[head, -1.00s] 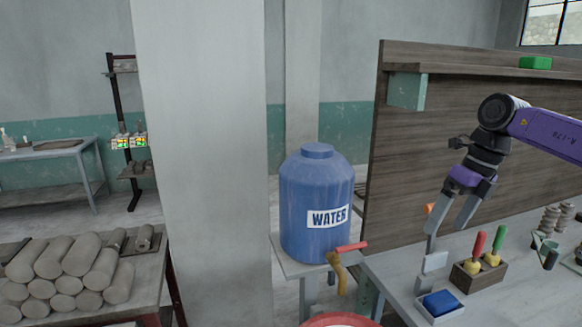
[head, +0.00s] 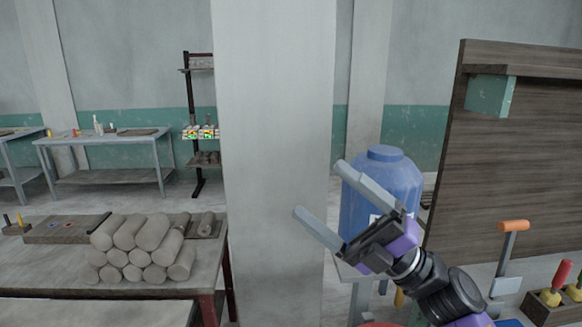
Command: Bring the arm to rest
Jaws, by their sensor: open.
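My gripper (head: 327,200) is open and raised, with nothing between its two grey fingers. In the head view it is right of centre, pointing up and to the left. It overlaps the pale pillar (head: 268,120) and partly hides the blue water barrel (head: 386,178) and its label. My purple and black wrist runs down to the lower right.
A table (head: 212,275) with stacked clay logs (head: 140,245) stands at the left. On the right, a wooden panel (head: 525,160) rises behind a bench with an orange-handled tool (head: 513,226) and a wooden holder (head: 540,312) with red- and yellow-handled tools. Work tables (head: 105,140) stand far left.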

